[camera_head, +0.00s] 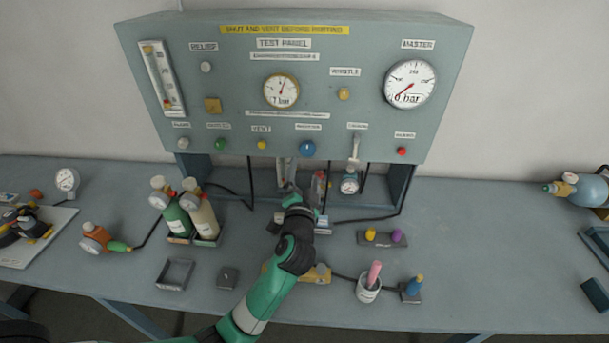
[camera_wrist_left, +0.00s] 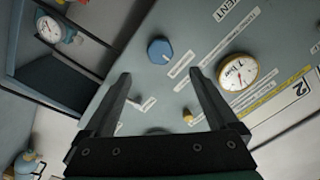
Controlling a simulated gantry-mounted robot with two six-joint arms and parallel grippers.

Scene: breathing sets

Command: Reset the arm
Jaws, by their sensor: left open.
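My left arm reaches in from the bottom of the head view, and its gripper (camera_head: 288,186) is in front of the lower edge of the grey-green test panel (camera_head: 330,75). In the left wrist view the two dark fingers (camera_wrist_left: 160,80) are spread apart with nothing between them. Beyond them is the panel face, with a blue knob (camera_wrist_left: 160,50), a round gauge (camera_wrist_left: 238,72) and a small yellow knob (camera_wrist_left: 188,116). My right gripper is not in view.
Green and beige bottles (camera_head: 204,217) stand left of my arm, near an empty tray (camera_head: 175,274). A white cup (camera_head: 368,289) with a pink item and a block with yellow and purple pegs (camera_head: 382,238) are to the right.

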